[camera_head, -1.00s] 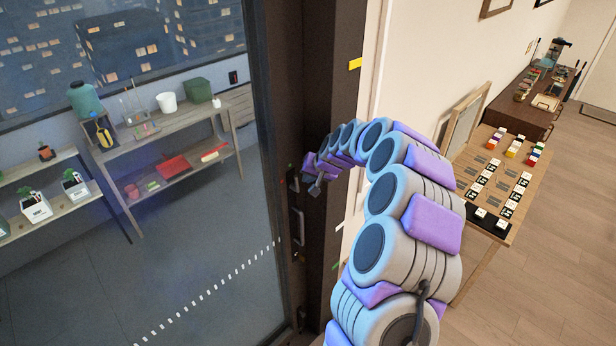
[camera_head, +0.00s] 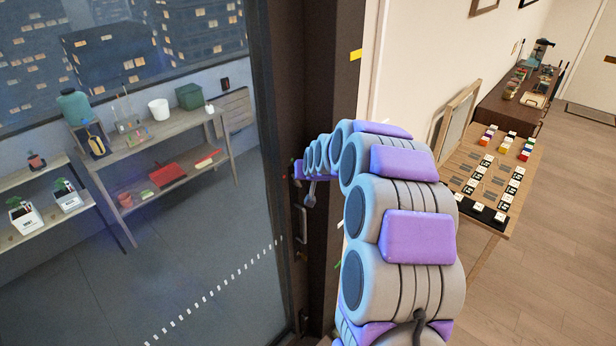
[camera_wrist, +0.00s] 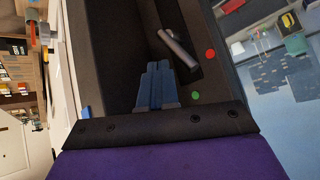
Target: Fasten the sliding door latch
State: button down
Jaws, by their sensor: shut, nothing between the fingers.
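The sliding door (camera_head: 200,240) has a large glass pane in a dark frame. In the wrist view a metal latch lever (camera_wrist: 180,50) lies slanted in a dark recess at the door edge. A red dot (camera_wrist: 210,53) and a green dot (camera_wrist: 195,96) mark the surface beside it. My gripper (camera_wrist: 155,68) is shut and empty, its blue-grey fingers together just below the lever in the picture; whether they touch it I cannot tell. In the head view my gripper (camera_head: 299,170) is at the door edge, above the vertical door handle (camera_head: 301,225), its fingertips hard to make out.
Behind the glass stand shelves (camera_head: 160,150) with pots and boxes. The dark door post (camera_head: 335,90) and a pale wall flank my arm. On the right are a wooden table (camera_head: 480,150) with small blocks, a brown cabinet (camera_head: 500,105) and clear wooden floor.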

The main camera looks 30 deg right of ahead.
aim_at(297, 183)
jog(key=a+h+b, duration=0.1)
jog(key=a+n+t+h+b, duration=0.1)
jog(key=b, duration=0.1)
jog(key=a+f+h+b, duration=0.1)
jog(key=b, duration=0.1)
jog(key=shift+s+a+n+t, duration=0.25)
jog(key=shift+s+n+t, duration=0.05)
jog(key=shift+s+t, duration=0.1)
jog(key=b, duration=0.3)
jog(key=f+n+t+h+b, duration=0.1)
jog(key=b, duration=0.2)
jog(key=shift+s+a+f+h, duration=0.15)
jog(key=shift+a+f+h, duration=0.1)
jog(key=shift+a+h, duration=0.05)
jog(key=h+b, duration=0.1)
jog(key=b, duration=0.1)
jog(key=a+n+t+b, duration=0.1)
jog(key=b, duration=0.1)
jog(key=shift+s+f+h, duration=0.1)
jog(key=shift+f+h, duration=0.25)
jog(key=shift+h, duration=0.05)
jog(key=shift+s+a+f+b, duration=0.1)
jog(key=shift+a+f+b, duration=0.2)
jog(key=shift+b, duration=0.8)
jog(key=shift+d, duration=0.1)
